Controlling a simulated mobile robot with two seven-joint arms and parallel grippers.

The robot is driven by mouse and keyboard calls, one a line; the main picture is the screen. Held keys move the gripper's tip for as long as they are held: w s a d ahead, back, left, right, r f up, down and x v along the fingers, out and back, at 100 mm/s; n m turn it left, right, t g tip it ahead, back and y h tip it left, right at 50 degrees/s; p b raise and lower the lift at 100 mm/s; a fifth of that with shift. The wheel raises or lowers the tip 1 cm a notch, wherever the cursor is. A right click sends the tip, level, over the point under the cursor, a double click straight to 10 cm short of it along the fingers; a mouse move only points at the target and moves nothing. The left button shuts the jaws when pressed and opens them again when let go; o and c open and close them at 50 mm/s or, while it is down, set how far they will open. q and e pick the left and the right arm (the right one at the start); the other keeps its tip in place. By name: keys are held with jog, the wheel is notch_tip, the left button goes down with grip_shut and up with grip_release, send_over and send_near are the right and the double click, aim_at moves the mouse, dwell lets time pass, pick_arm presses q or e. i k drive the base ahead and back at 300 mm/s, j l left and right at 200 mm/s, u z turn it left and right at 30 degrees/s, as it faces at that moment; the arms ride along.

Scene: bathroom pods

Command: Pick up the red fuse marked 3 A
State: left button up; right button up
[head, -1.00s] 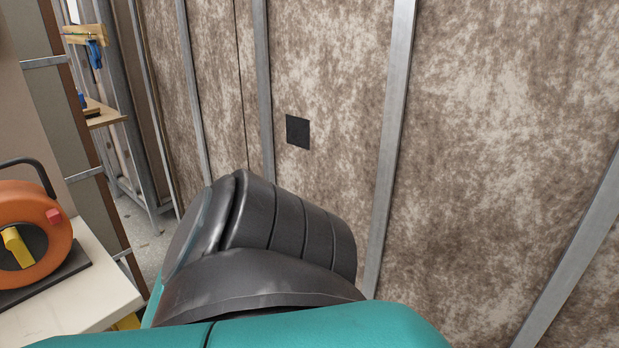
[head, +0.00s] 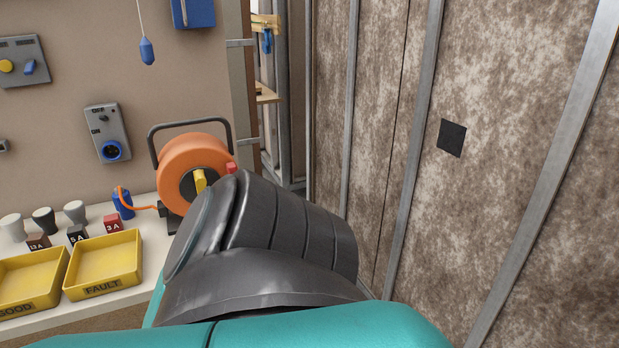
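The red fuse marked 3 A (head: 113,223) stands on the white bench at the left, behind the yellow tray labelled FAULT. A dark fuse marked 5 A (head: 77,234) and a brown fuse marked 13 A (head: 38,241) stand in a row to its left. Nothing covers the red fuse. Neither of my grippers is in view. A teal and black part of my own arm fills the lower middle of the picture and hides the right end of the bench.
The FAULT tray (head: 104,290) and the GOOD tray (head: 30,301) look empty. An orange cable reel (head: 187,152) stands right of the fuses, with a blue plug (head: 122,205) beside it. Several knobs (head: 75,211) stand behind the fuses. A studded wall (head: 530,110) closes the right side.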

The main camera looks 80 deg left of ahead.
aim_at(113, 223)
jog(key=u, duration=4)
